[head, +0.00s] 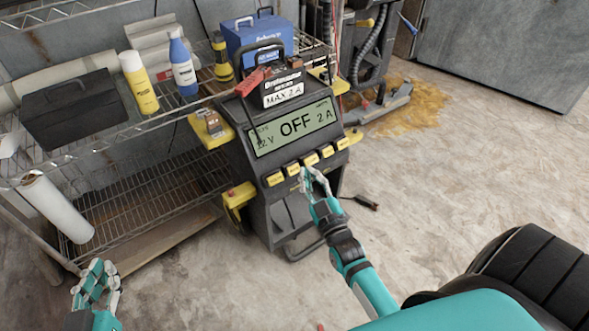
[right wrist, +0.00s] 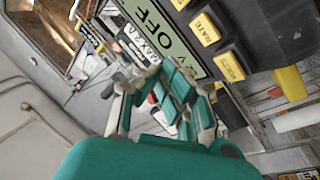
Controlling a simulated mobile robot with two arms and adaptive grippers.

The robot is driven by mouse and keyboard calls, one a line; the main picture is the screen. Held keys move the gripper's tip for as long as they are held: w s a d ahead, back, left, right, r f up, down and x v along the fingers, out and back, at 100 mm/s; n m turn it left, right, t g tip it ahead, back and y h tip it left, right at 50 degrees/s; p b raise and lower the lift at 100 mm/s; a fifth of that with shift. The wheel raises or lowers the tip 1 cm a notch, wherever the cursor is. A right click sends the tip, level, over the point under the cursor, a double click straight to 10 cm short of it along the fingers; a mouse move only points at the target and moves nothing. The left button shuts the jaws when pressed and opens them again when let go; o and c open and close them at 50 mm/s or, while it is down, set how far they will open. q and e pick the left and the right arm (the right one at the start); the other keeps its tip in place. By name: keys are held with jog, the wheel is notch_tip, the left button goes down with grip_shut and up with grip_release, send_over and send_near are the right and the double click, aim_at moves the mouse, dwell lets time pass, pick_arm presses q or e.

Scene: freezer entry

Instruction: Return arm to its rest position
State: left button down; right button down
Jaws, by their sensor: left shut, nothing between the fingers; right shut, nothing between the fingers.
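My right arm reaches in from the lower right in the head view. Its gripper (head: 315,180) is shut and empty, just in front of the yellow button row (head: 311,158) of a black battery charger (head: 270,195). I cannot tell whether it touches a button. The charger's screen (head: 295,125) reads OFF, 12 V and 2 A. In the right wrist view the right gripper (right wrist: 165,85) shows with the screen (right wrist: 150,30) and yellow buttons (right wrist: 230,67) beyond it. My left gripper (head: 97,283) is shut and empty at the lower left, away from the charger.
A wire shelf (head: 140,130) on the left holds a black toolbox (head: 72,108), a yellow bottle (head: 140,85) and a blue bottle (head: 182,65). A labelled battery (head: 282,88) sits on the charger. A black seat (head: 535,275) stands at lower right. The floor (head: 440,180) between is mostly clear.

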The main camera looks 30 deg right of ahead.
dwell(0.3)
